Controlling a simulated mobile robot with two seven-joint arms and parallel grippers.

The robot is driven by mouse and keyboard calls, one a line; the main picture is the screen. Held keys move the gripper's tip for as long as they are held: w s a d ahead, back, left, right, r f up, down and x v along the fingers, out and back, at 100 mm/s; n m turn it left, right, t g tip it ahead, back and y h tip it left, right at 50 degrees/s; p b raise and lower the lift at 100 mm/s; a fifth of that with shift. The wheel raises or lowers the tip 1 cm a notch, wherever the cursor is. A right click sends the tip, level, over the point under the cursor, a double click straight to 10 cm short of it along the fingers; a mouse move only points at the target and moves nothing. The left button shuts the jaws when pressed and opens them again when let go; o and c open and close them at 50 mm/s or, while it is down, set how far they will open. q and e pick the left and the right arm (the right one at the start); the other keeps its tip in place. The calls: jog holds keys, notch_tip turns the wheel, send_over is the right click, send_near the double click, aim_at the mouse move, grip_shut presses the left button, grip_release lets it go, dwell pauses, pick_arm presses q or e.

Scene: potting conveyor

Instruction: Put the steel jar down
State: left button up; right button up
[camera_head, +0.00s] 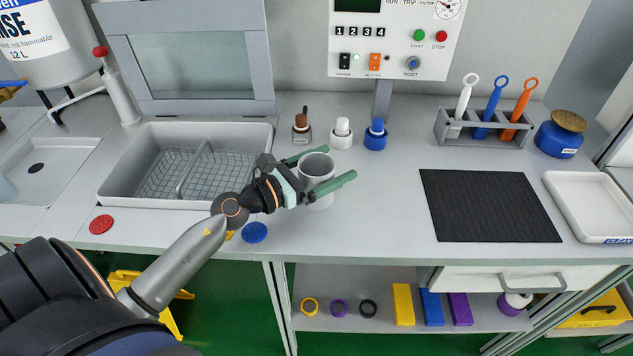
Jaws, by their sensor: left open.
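The steel jar (317,165) is a grey open-topped cylinder near the middle of the counter in the head view. It looks upright and appears to stand on the light grey counter top, though its base is partly hidden by a finger. My left gripper (339,163) has its green fingers spread, one on each side of the jar. The far finger lies behind the jar and the near finger in front of it. I cannot tell whether either finger touches the jar. My right gripper is not in view.
Three small bottles, including a blue-capped one (375,135), stand behind the jar. A sink with a wire basket (162,174) is to the left. A blue disc (254,233) lies near the front edge. Free counter lies between the jar and a black mat (490,206).

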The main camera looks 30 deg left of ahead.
pick_arm(q)
jog(key=c, duration=1.4)
jog(key=shift+r+p, duration=0.35)
jog(key=shift+r, duration=0.2)
jog(key=s+d+r+p, duration=0.3)
jog(key=s+r+p, duration=0.2)
jog(key=r+p, duration=0.35)
jog(key=s+d+r+m+h, duration=0.1)
jog(key=s+d+r+h, duration=0.1)
jog(key=s+d, duration=0.2)
jog(key=shift+s+d+g, duration=0.4)
jog(key=shift+s, duration=1.05)
